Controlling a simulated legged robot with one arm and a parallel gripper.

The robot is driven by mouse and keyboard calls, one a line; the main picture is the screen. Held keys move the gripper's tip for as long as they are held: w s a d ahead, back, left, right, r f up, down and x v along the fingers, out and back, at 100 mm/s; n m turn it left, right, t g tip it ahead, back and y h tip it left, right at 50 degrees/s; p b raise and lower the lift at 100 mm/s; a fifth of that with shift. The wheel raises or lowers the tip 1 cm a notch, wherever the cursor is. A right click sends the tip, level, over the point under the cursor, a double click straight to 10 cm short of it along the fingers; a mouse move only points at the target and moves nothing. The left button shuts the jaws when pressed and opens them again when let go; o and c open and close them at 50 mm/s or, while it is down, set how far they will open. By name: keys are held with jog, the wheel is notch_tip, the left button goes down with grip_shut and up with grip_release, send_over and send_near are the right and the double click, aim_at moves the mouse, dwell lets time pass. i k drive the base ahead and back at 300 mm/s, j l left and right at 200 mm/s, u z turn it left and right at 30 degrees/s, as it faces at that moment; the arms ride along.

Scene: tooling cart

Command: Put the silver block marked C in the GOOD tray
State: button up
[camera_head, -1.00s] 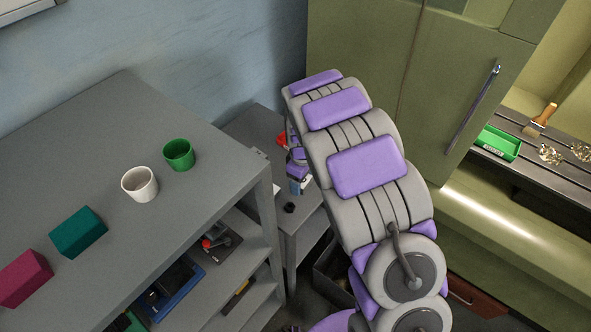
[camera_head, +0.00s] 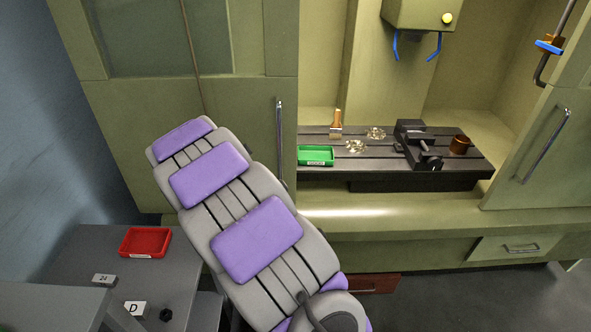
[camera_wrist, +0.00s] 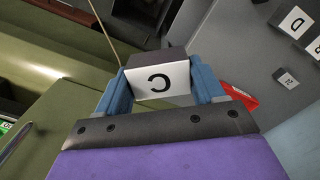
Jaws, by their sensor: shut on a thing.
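In the wrist view my gripper (camera_wrist: 162,92) is shut on the silver block marked C (camera_wrist: 161,80). Its lettered face is toward the camera, with the letter upside down, and a blue finger is on each side. In the head view my arm hides the gripper and the block. The green tray (camera_head: 316,156) lies on the slotted machine table at the centre right. The label on its front reads GOOD or similar, too small to be sure. Its edge also shows at the far left of the wrist view (camera_wrist: 5,127).
A red tray (camera_head: 146,242), a block marked D (camera_head: 134,310) and a block marked 24 (camera_head: 104,280) are on the grey cart. A brush (camera_head: 337,124), shavings (camera_head: 355,146) and a vise (camera_head: 418,145) are near the green tray. A green cabinet door (camera_head: 240,125) stands left of it.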

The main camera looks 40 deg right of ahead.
aim_at(313, 158)
jog(key=l+z, duration=0.2)
jog(key=l, duration=0.3)
jog(key=i+l+z, duration=0.2)
jog(key=l, duration=0.25)
jog(key=i+l+z, duration=0.15)
jog(key=l, duration=0.3)
